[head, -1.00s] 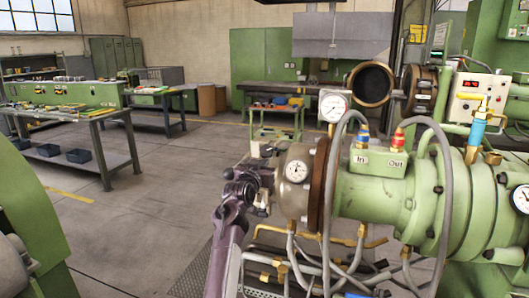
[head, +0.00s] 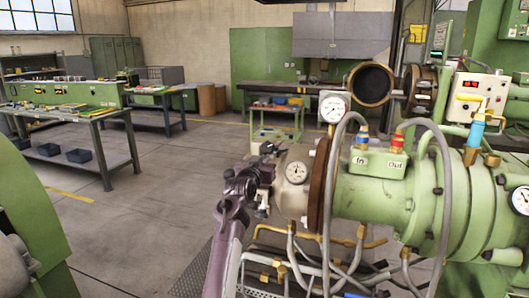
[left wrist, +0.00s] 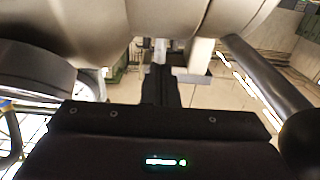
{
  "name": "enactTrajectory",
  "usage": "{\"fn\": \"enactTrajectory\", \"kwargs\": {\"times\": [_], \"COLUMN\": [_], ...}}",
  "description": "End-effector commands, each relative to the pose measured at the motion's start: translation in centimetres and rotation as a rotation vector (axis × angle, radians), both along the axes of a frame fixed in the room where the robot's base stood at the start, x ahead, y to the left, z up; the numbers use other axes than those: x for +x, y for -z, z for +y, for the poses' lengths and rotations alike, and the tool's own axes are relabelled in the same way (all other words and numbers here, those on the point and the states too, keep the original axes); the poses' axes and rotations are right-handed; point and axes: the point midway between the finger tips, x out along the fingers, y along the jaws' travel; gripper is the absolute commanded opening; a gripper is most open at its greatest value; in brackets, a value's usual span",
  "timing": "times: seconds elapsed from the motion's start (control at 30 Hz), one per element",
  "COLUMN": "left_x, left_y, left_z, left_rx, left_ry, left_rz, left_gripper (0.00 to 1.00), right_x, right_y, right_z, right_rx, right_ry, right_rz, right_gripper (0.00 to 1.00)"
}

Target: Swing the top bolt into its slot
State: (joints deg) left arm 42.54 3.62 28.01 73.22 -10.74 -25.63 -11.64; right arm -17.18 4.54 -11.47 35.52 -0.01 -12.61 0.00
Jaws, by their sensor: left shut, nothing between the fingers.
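The extruder's grey metal head (head: 292,198) with a round dial sits at the left end of the green barrel (head: 368,195), behind a brown flange (head: 319,185). My left gripper (head: 268,149) is by the upper left side of this head. In the left wrist view my left gripper's dark fingers (left wrist: 160,86) are together and empty, under a large rounded grey body (left wrist: 150,18). A pale upright piece (left wrist: 200,55) hangs just right of the fingertips. I cannot tell whether it is the top bolt. The bolt and its slot cannot be made out in the head view. My right gripper is not in view.
A pressure gauge (head: 333,107) and grey hoses (head: 341,150) rise close to the head. Brass pipes (head: 322,238) run below it. An open round brown-rimmed end (head: 371,84) is behind. Workbenches (head: 105,113) stand far left, with clear floor between.

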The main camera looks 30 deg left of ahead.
Motion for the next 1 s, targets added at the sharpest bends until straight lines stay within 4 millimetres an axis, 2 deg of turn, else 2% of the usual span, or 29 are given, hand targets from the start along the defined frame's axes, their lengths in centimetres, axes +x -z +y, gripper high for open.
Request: {"fn": "enactTrajectory", "kwargs": {"times": [1.0], "left_x": [1.1], "left_y": [-1.0], "left_z": [0.3], "left_rx": [-0.001], "left_ry": [-0.001], "left_rz": [0.000], "left_gripper": [0.00], "right_x": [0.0], "right_y": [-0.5], "right_z": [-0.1], "right_rx": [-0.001], "right_ry": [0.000], "right_rz": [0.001], "right_gripper": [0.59]}}
